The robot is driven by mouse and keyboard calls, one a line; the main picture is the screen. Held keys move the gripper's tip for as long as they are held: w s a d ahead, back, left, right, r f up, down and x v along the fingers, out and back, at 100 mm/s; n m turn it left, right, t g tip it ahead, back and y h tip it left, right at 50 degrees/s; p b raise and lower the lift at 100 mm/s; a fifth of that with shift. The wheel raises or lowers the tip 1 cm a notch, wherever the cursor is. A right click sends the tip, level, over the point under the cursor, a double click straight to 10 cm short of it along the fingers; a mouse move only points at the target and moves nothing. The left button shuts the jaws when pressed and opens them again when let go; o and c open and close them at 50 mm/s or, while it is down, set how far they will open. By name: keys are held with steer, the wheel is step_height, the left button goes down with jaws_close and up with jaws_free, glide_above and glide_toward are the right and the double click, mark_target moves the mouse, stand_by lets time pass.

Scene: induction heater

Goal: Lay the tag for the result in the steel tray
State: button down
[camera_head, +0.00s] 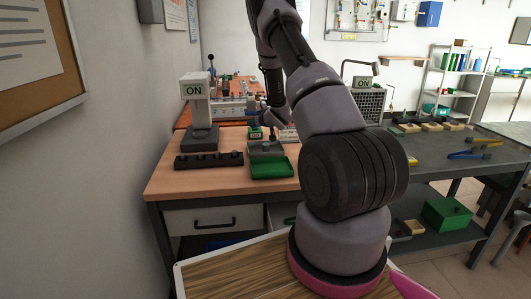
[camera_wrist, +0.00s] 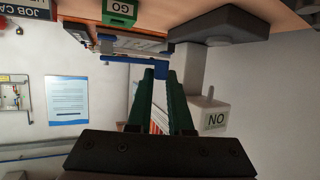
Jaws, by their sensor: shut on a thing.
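My gripper (camera_head: 273,131) hangs low over the wooden bench, small and dark in the head view. In the wrist view its two dark green fingers (camera_wrist: 160,76) are close together. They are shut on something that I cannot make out. A blue piece (camera_wrist: 161,71) shows at the fingertips; I cannot tell whether it is a tag or lies behind. A green box marked GO (camera_head: 255,133) stands left of my gripper; it also shows in the wrist view (camera_wrist: 119,12). A grey tray-like piece (camera_head: 265,149) lies just below my gripper; whether it is the steel tray is unclear.
A green tray (camera_head: 271,168) lies at the bench's front. A label reading JOB CA (camera_wrist: 25,5) is cut off. A grey table (camera_head: 440,150) adjoins at right.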

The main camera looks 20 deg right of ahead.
steer(key=w+d, duration=0.1)
steer(key=d, duration=0.1)
steer(key=w+d, duration=0.1)
steer(key=shift+w+d, duration=0.15)
steer(key=shift+d, duration=0.25)
steer(key=shift+w+d+f, duration=0.1)
steer(key=shift+w+d, duration=0.1)
steer(key=shift+d, duration=0.1)
glide_above(260, 150)
step_height(260, 150, down, 10)
steer(key=shift+d+r, duration=0.1)
steer(key=shift+r, duration=0.1)
steer(key=shift+s, duration=0.1)
steer(key=shift+f, duration=0.15)
